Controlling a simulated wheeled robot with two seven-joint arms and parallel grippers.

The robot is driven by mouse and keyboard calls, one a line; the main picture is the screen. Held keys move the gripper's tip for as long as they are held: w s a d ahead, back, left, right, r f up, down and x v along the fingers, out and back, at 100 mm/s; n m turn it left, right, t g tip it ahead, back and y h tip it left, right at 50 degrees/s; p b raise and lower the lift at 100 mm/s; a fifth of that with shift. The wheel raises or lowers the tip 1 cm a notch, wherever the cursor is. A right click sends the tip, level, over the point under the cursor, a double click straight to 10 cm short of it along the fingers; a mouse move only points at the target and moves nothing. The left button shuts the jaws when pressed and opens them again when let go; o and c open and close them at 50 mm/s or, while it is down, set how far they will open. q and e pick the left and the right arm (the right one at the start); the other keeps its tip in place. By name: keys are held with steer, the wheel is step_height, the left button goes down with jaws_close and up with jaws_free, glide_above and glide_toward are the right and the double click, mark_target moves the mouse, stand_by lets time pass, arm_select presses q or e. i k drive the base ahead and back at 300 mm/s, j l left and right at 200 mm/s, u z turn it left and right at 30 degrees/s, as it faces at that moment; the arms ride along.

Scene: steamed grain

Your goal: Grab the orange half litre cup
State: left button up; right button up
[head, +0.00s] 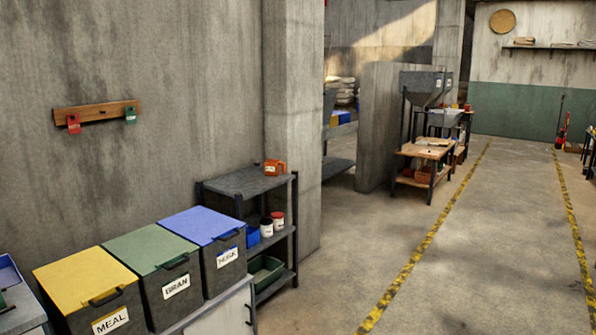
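An orange cup-like object (274,168) stands near the right end of the top shelf of a dark metal rack, against the wall. It is small in the head view and its markings cannot be read. Neither of my grippers shows in the head view.
Lidded bins marked MEAL (88,277), BRAN (150,245) and HUSK (204,224) stand left of the rack (243,181). Lower shelves hold jars (267,227) and a green tray (263,272). A wooden workbench (425,151) stands farther back. The floor (450,265) at right is clear.

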mark_target(273, 168)
steer(key=i+l+z, duration=0.35)
steer(key=i, duration=0.45)
steer(key=i+z, duration=0.3)
steer(key=i, duration=2.95)
steer(key=i+l+u, duration=0.1)
steer(key=i+u, duration=0.3)
steer(key=i, duration=0.15)
steer(key=i+l+u, duration=0.3)
steer(key=i+u, duration=0.15)
steer(key=i+l+u, duration=0.8)
steer(key=i+l, duration=0.15)
steer(key=l, duration=0.1)
